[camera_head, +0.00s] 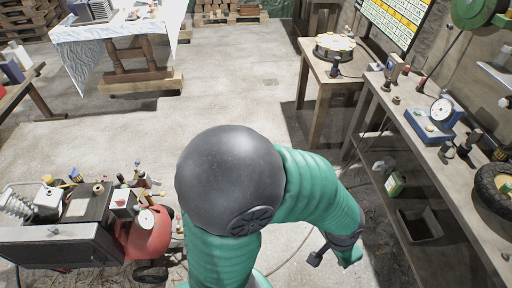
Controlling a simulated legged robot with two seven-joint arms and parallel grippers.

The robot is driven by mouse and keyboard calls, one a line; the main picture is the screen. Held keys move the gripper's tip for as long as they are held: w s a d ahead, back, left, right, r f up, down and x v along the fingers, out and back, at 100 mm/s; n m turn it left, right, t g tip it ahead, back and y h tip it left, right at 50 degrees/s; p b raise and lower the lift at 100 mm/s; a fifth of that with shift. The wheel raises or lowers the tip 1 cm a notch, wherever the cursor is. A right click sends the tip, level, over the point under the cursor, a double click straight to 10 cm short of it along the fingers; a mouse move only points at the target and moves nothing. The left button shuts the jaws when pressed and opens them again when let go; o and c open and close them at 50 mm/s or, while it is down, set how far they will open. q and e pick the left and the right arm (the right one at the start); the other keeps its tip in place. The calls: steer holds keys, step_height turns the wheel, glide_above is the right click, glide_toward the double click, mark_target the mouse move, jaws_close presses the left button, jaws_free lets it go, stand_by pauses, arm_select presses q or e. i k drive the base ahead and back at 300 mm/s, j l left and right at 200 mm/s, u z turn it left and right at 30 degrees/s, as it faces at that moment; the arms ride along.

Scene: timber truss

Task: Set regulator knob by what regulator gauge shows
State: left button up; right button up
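A red compressor (155,238) stands at the lower left. A white round gauge (146,218) faces up on it. Its needle and reading are too small to make out. Several small fittings and knobs (138,178) sit just above the gauge; which one is the regulator knob I cannot tell. Another white dial (442,109) stands on a blue device (428,126) on the right bench; its reading is also unclear. My teal arm links and dark round joint fill the lower middle, right of the compressor.
A long wooden bench (408,140) with tools, a tyre (494,188) and bottles runs along the right. A small table (330,82) stands behind it. A cloth-covered table (120,30) is at the back left. The concrete floor (220,85) between is clear.

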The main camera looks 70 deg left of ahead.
mark_target(141, 174)
steer(key=j+u, duration=0.1)
steer(key=u, duration=2.65)
steer(key=i+j+z, duration=0.1)
steer(key=i, duration=0.5)
steer(key=i+j+z, duration=0.1)
steer(key=i, duration=0.55)
